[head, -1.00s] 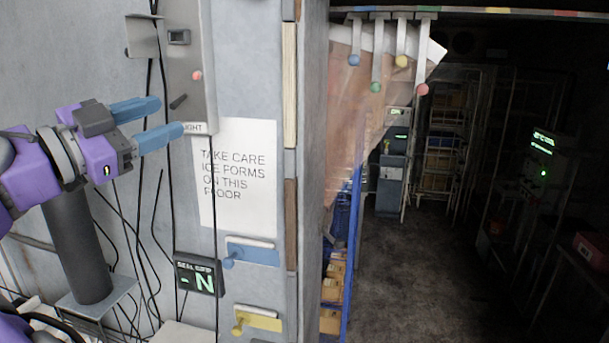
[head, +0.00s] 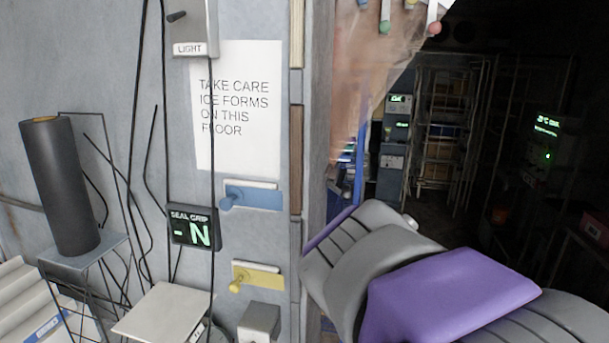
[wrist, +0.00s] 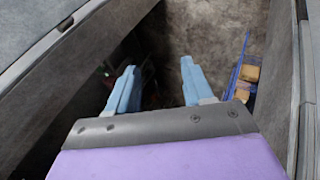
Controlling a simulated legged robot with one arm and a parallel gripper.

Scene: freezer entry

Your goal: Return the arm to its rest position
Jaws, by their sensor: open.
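My arm (head: 430,280) shows in the head view as purple and grey links across the lower right, in front of the doorway. My gripper's fingers are outside the head view. In the wrist view my gripper (wrist: 158,85) has two light blue fingers spread apart with dark floor visible between them. It is open and holds nothing.
The wall on the left bears a light switch box (head: 190,30), a paper floor-ice notice (head: 235,105) and a "SEAL GRIP" display (head: 193,228). A dark cylinder (head: 62,185) stands on a small stand. Beyond the doorway are wire racks (head: 445,120). A blue-framed rack (wrist: 240,75) shows in the wrist view.

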